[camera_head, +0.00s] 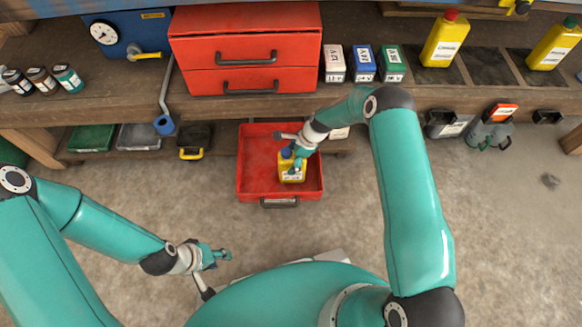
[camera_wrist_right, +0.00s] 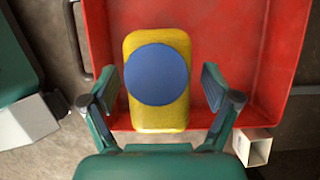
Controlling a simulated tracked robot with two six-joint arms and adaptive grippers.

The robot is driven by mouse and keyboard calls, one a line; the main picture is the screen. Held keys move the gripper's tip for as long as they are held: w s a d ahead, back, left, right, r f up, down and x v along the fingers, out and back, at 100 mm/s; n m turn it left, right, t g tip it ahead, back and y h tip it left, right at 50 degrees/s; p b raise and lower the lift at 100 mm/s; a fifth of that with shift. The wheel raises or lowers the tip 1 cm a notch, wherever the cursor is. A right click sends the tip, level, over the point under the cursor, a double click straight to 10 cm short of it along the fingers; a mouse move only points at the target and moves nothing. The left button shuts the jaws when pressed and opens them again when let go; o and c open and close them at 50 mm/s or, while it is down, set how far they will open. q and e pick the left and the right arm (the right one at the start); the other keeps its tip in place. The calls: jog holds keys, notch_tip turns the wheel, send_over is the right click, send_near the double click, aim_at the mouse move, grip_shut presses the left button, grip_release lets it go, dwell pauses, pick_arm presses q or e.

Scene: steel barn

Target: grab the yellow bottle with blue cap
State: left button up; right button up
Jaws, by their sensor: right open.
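The yellow bottle with a blue cap (camera_head: 291,174) stands upright in a red tray (camera_head: 255,189) below the workbench. In the right wrist view the bottle (camera_wrist_right: 142,116) is seen from above, its blue cap (camera_wrist_right: 156,74) facing the camera. My right gripper (camera_head: 297,151) is over the tray at the bottle. In the right wrist view its open fingers (camera_wrist_right: 160,90) lie on either side of the bottle, with a visible gap on both sides. My left gripper (camera_head: 212,265) is low at the left, away from the bottle and empty; its fingers are too small to read.
Bins (camera_head: 139,137) stand on the lower shelf. The red tray's walls surround the bottle. Floor (camera_head: 510,215) at the right is mostly clear.

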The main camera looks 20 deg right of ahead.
grip_shut()
jog(key=shift+w+r, duration=0.1)
dwell(0.4)
